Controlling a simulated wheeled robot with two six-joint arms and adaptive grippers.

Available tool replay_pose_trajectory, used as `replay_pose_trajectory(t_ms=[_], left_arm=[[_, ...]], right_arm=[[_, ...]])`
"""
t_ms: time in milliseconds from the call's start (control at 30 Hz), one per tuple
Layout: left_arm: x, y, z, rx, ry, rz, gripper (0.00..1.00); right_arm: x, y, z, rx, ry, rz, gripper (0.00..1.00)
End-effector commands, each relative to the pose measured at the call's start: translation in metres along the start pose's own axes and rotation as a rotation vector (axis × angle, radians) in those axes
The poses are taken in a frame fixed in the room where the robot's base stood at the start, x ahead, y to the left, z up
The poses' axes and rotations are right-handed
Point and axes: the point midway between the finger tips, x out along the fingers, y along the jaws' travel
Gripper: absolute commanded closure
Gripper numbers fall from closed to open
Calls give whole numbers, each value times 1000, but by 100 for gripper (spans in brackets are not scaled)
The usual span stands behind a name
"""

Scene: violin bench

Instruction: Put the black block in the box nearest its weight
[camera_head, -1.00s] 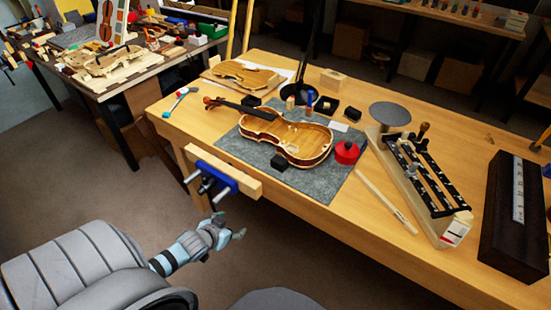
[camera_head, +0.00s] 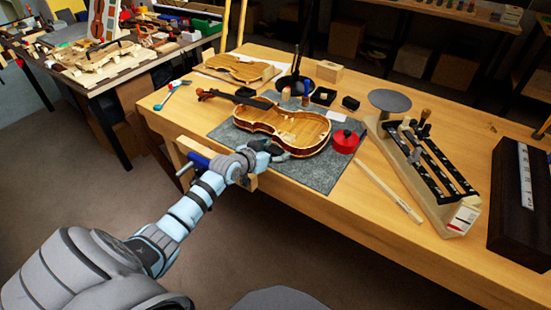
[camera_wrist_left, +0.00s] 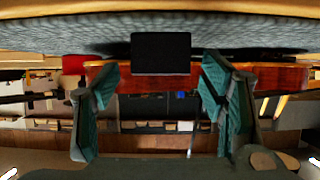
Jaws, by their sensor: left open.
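The black block (camera_wrist_left: 160,53) shows in the left wrist view, standing against the grey mat, which is at the top of that view. My left gripper (camera_head: 278,152) is over the mat's front edge in the head view, beside the violin's near side. Its open fingers (camera_wrist_left: 160,78) are on either side of the block in the wrist view, with gaps to it. My right gripper is not in view.
The violin (camera_head: 285,128) lies on the grey mat (camera_head: 310,178), close to my gripper. A blue-jawed vise (camera_head: 190,160) is at the bench's front edge. A wooden stand with black rails (camera_head: 425,165) is at the right.

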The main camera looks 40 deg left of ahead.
Motion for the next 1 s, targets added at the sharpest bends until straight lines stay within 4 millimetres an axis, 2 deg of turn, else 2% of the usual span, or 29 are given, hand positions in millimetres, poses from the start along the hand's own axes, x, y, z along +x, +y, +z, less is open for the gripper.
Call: replay_pose_trajectory(t_ms=[200,233,567,833,1000], left_arm=[[4,0,-1,2,0,-1,35],[3,0,-1,2,0,-1,38],[3,0,-1,2,0,-1,91],[2,0,-4,2,0,-1,91],[-8,0,-25,4,1,-1,91]], right_arm=[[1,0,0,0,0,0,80],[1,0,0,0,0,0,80],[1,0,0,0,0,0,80],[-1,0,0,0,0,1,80],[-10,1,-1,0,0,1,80]])
